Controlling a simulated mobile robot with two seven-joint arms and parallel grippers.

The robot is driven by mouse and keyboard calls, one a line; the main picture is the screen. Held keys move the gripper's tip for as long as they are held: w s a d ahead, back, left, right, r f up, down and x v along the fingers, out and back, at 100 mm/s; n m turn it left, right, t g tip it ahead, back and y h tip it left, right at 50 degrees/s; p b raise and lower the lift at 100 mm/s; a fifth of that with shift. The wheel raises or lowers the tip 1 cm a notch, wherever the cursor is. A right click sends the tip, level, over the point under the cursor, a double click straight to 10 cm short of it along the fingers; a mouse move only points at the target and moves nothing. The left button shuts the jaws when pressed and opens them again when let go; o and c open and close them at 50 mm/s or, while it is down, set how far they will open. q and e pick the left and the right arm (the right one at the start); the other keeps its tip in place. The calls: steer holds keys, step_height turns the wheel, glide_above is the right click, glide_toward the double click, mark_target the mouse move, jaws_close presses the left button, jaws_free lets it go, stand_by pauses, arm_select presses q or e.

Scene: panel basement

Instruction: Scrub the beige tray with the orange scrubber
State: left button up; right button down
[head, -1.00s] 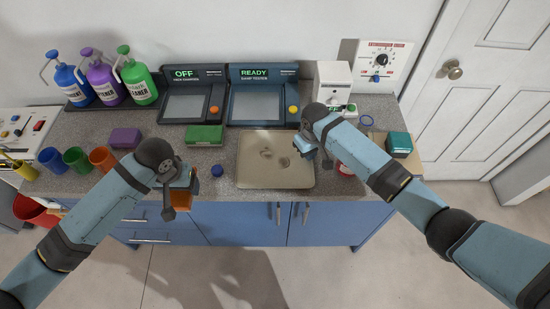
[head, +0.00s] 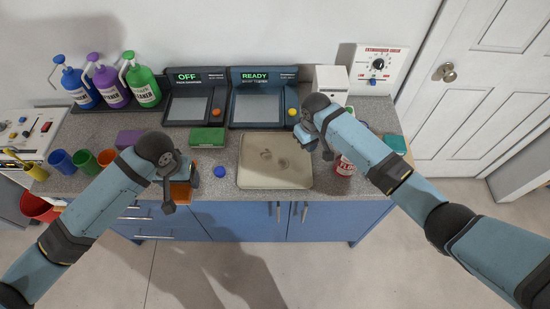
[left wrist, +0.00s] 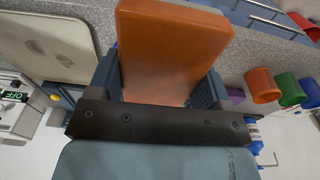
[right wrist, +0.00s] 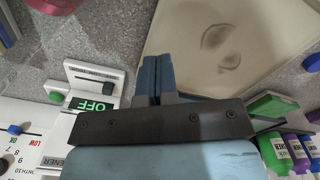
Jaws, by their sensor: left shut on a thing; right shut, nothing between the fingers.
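The beige tray (head: 262,180) lies flat on the grey counter, with dark ring-like stains on its surface; it also shows in the left wrist view (left wrist: 68,68) and the right wrist view (right wrist: 255,55). My left gripper (head: 184,180) is shut on the orange scrubber (head: 181,194), left of the tray near the counter's front edge. The scrubber (left wrist: 172,50) fills the middle of the left wrist view. My right gripper (head: 304,136) is shut and empty above the tray's back right corner; its closed fingers (right wrist: 156,78) show in the right wrist view.
A blue ball (head: 219,172) sits between scrubber and tray. A green block (head: 207,137) and a purple block (head: 130,138) lie behind. Several cups (head: 84,160) stand at left, and a red-labelled can (head: 345,166) stands right of the tray. Two display consoles (head: 262,105) line the back.

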steer(key=shift+r, duration=0.15)
arm_select(q)
steer(key=shift+f+b, duration=0.7)
arm_select(e)
step_height(320, 180, up, 12)
